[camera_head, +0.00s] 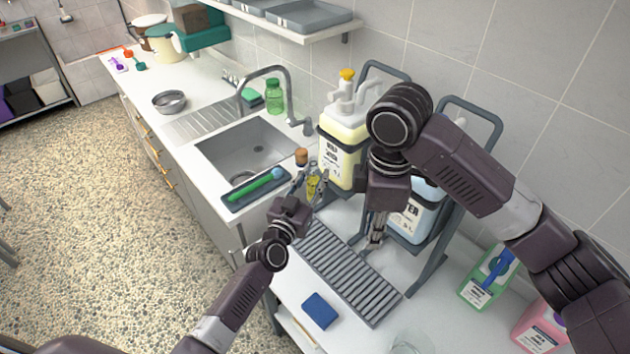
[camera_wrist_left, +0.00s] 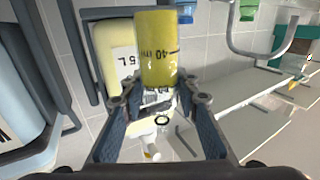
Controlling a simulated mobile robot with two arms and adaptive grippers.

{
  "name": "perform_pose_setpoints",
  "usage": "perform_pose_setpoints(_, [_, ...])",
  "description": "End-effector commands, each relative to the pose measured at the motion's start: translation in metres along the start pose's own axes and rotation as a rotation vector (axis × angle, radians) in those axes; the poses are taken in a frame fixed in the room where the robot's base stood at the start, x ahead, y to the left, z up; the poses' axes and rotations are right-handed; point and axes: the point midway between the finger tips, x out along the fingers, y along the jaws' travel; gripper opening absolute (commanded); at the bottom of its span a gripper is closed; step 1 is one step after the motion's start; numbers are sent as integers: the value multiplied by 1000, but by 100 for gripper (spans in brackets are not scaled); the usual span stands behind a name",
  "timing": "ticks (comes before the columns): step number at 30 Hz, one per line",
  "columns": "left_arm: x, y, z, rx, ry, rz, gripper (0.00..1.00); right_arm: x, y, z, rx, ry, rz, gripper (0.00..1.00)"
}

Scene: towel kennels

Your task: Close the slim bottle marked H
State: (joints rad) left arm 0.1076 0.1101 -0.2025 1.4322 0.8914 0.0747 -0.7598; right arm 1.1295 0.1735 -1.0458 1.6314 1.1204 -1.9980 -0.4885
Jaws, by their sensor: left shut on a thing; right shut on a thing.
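A slim bottle (camera_head: 313,187) with yellow contents is held in my left gripper (camera_head: 308,183). In the left wrist view the bottle (camera_wrist_left: 167,50) shows a 40 ml mark, and the gripper fingers (camera_wrist_left: 160,105) close around its clear narrower part. No letter H can be read. My right gripper (camera_head: 376,240) points down over the counter, to the right of the bottle and in front of the blue jug. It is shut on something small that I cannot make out.
A yellow jug with a pump (camera_head: 340,150) and a blue jug (camera_head: 412,218) stand in grey racks behind. A ribbed drain mat (camera_head: 345,272), a blue sponge (camera_head: 320,311), a green bottle (camera_head: 487,280) and a pink bottle (camera_head: 540,325) are nearby. The sink (camera_head: 245,148) lies left.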

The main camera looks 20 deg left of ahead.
Motion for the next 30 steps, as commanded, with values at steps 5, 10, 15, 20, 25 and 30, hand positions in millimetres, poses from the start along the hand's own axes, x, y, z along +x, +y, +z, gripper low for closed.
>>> perform_pose_setpoints(5, [0,-1,0,0,2,-1,2,0,0,0,0,0,0,7])
perform_pose_setpoints(10, [0,-1,0,0,1,-1,13,0,0,0,0,0,0,7])
perform_pose_setpoints(15, [0,0,0,0,1,-1,0,0,0,0,0,0,0,7])
perform_pose_setpoints(20, [0,0,0,0,1,-1,0,0,0,0,0,0,0,7])
perform_pose_setpoints(25, [-1,0,0,0,1,-1,0,1,0,0,2,0,0,7])
perform_pose_setpoints(30, [-18,7,15,-5,-1,3,0,10,-2,11,83,3,4,7])
